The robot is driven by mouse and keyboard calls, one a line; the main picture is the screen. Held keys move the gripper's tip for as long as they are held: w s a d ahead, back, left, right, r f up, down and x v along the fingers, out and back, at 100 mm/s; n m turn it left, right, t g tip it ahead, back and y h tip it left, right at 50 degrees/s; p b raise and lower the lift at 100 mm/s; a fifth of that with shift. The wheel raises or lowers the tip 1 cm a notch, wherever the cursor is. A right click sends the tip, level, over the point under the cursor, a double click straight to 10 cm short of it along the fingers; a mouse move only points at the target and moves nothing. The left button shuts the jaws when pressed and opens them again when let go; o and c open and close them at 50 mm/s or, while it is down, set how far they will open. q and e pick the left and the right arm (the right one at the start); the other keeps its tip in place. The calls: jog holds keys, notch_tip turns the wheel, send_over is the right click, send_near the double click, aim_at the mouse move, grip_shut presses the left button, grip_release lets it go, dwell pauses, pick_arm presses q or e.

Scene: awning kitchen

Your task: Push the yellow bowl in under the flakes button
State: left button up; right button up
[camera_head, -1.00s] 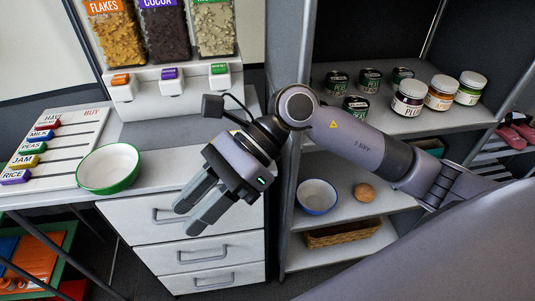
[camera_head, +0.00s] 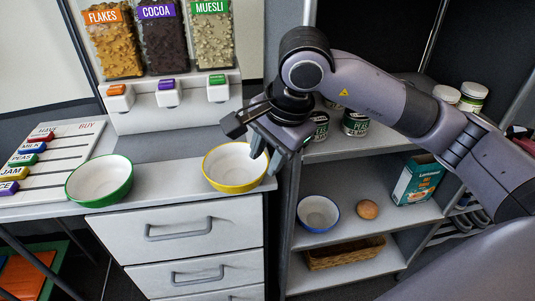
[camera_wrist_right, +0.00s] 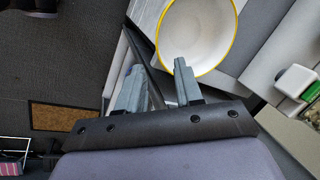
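The yellow bowl (camera_head: 221,183), white inside with a yellow rim, stands upright on the counter at its right front part, below and right of the muesli dispenser. The orange flakes button (camera_head: 116,90) is on the leftmost dispenser, up and left of the bowl. My right gripper (camera_head: 266,154) is open at the bowl's right rim. In the right wrist view its fingers (camera_wrist_right: 160,75) are apart, and one fingertip overlaps the rim of the yellow bowl (camera_wrist_right: 198,32). I cannot tell whether it touches. My left gripper is not in view.
A green bowl (camera_head: 100,196) stands on the counter at the left, beside the HAVE/BUY board (camera_head: 60,150). Counter is clear between the two bowls. Cocoa (camera_head: 166,94) and muesli (camera_head: 217,89) dispensers adjoin flakes. Right shelves hold cans, a blue-rimmed bowl (camera_head: 318,213) and a carton (camera_head: 418,178).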

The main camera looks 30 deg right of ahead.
aim_at(259, 177)
jog(key=shift+f, duration=0.1)
jog(key=shift+x, duration=3.5)
jog(key=shift+a, duration=0.1)
grip_shut()
